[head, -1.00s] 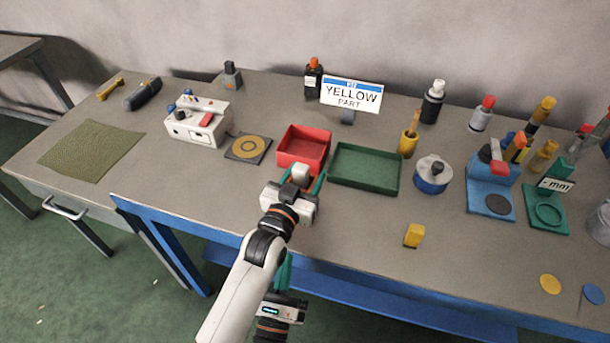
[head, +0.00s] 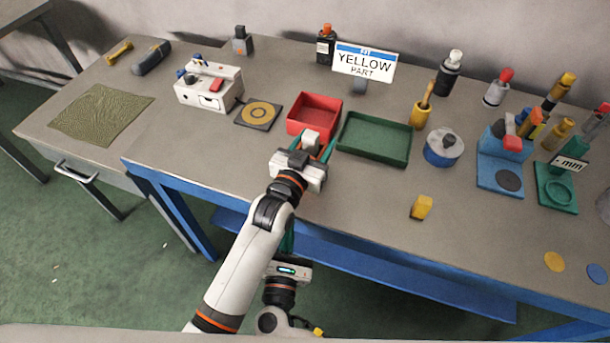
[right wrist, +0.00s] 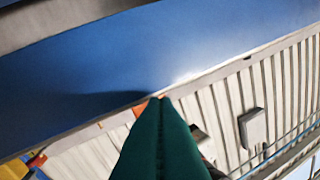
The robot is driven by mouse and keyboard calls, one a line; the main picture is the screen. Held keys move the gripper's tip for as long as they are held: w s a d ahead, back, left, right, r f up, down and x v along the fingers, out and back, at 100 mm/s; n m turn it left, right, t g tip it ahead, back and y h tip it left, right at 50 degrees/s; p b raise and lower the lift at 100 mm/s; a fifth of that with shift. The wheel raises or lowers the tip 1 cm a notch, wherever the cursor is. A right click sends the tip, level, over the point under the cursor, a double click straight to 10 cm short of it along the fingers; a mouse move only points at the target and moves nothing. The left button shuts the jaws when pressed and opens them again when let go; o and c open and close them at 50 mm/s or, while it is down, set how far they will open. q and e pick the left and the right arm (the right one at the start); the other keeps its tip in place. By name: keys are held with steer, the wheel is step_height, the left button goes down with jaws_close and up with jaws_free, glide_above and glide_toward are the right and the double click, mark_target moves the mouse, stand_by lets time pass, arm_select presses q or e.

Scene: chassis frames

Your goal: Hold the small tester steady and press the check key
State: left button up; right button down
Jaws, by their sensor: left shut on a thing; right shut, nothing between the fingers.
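My left gripper (head: 317,147) is shut on a small whitish block with a grey part (head: 311,140), in front of the red tray. This block may be the small tester; no key can be made out on it, and the fingers hide part of it. My right gripper (head: 288,238) is lower, beside the table's front edge and partly behind my left arm. Its green fingers (right wrist: 160,140) are shut and empty in the right wrist view, close to a blue beam (right wrist: 130,70).
A red tray (head: 336,103) and a green tray (head: 374,157) lie behind and right of my left gripper. A white box (head: 190,96) stands left, and a yellow block (head: 421,207) lies right.

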steer(key=r+m+g+y, duration=0.1)
steer(key=m+y, duration=0.1)
steer(key=m, duration=0.3)
steer(key=s+r+m+y, duration=0.1)
steer(key=r+m+y, duration=0.1)
steer(key=m, duration=0.4)
steer(key=s+a+r+m+g+y, duration=0.1)
steer(key=r+m+y, duration=0.1)
steer(key=m, duration=0.3)
steer(key=shift+r+m+g+y, duration=0.1)
steer(key=shift+m+g+y, duration=0.25)
steer(key=shift+y, duration=0.45)
steer(key=shift+w+d, duration=0.1)
steer(key=shift+w, duration=0.1)
steer(key=shift+w+d, duration=0.55)
steer(key=shift+w, duration=0.75)
steer(key=shift+w+d, duration=0.6)
steer(key=shift+w, duration=0.7)
steer(key=shift+w+d, duration=0.55)
steer(key=shift+w, duration=0.75)
steer(key=shift+w, duration=0.1)
steer(key=shift+w+d, duration=0.2)
steer(key=shift+w, duration=0.1)
